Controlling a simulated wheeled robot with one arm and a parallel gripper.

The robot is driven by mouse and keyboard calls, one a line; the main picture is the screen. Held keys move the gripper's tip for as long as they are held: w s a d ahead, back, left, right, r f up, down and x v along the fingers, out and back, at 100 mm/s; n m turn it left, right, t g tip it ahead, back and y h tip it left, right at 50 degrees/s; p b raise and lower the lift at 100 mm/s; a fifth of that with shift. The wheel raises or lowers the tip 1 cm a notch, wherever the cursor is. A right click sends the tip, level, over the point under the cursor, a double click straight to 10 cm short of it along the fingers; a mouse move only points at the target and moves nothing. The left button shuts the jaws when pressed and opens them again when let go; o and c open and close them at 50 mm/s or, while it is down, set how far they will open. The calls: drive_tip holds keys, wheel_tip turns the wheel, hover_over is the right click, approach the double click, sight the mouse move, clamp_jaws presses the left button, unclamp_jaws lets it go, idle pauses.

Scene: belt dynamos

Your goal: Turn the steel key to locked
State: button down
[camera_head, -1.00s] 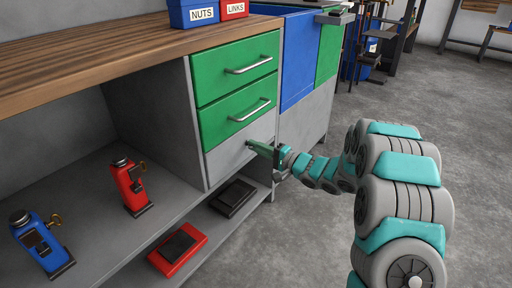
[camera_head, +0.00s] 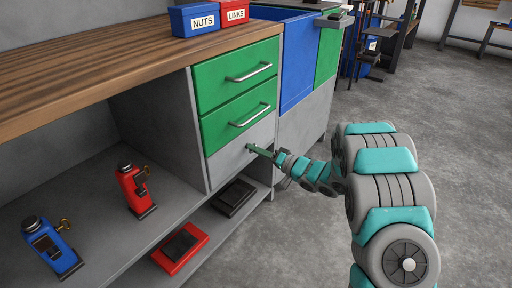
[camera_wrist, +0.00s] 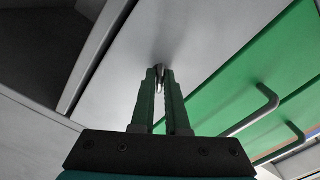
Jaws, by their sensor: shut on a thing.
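The steel key (camera_wrist: 159,86) shows in the wrist view as a small bright metal piece at the grey panel (camera_wrist: 190,30), between the tips of my gripper (camera_wrist: 162,82). My gripper's green fingers are shut on it. In the head view, my gripper (camera_head: 252,149) meets the grey panel (camera_head: 228,160) below the two green drawers (camera_head: 232,75). The key is too small and covered there to make out. Its turned angle cannot be told.
A red jack-like device (camera_head: 132,188) and a blue one (camera_head: 48,246), each with a brass key, stand on the left shelf. A red pad (camera_head: 182,246) and a black pad (camera_head: 232,197) lie on the lower shelf. Drawer handles (camera_head: 250,74) stick out above my gripper.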

drive_tip(key=n+b, duration=0.2)
drive_tip(key=n, duration=0.9)
drive_tip(key=shift+f+b, duration=0.1)
drive_tip(key=shift+b, duration=0.25)
drive_tip(key=c, duration=0.9)
unclamp_jaws()
drive_tip(key=shift+v, duration=3.9)
